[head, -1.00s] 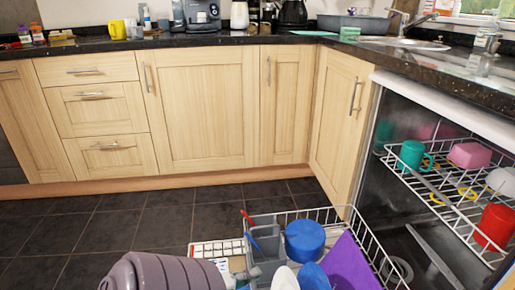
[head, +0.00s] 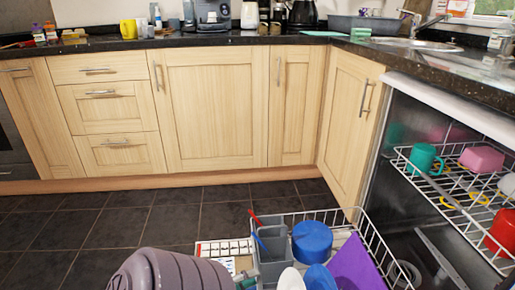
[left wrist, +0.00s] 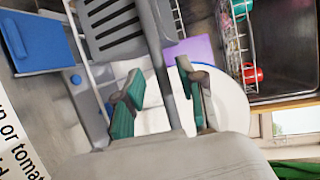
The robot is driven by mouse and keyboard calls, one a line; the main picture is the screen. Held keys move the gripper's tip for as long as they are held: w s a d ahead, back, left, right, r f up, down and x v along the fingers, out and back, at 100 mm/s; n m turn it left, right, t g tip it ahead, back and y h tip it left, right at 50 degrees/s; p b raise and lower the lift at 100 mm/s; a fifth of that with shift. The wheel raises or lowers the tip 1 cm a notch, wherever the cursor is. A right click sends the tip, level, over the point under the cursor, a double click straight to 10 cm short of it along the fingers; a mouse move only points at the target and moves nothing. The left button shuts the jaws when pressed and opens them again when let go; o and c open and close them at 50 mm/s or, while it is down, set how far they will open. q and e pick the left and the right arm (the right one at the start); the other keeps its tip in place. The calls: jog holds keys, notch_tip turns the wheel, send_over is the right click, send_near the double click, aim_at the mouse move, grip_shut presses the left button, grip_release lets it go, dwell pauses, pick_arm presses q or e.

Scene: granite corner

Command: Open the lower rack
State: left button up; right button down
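The lower rack (head: 372,237) is a white wire rack standing out in front of the open dishwasher (head: 390,165). It holds a grey cutlery basket (head: 272,248), a blue bowl (head: 312,240), a purple flat piece (head: 355,265) and white dishes (head: 290,279). My left arm enters at the bottom of the head view, and its fingers are mostly cut off there. In the left wrist view my left gripper (left wrist: 160,105) has its teal-padded fingers apart. A grey bar shows between them; I cannot tell if they touch it. My right gripper is out of view.
The upper rack (head: 450,190) inside the dishwasher holds a teal mug (head: 425,158), a pink container (head: 481,158) and a red mug (head: 500,234). Wooden cabinets (head: 215,110) and a dark countertop (head: 200,40) line the back. The dark tiled floor (head: 90,235) is clear at the left.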

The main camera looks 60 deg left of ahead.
pick_arm(q)
jog(key=s+r, duration=0.1)
jog(key=s, duration=0.7)
jog(key=shift+s+d+r, duration=0.3)
jog(key=shift+s, duration=0.05)
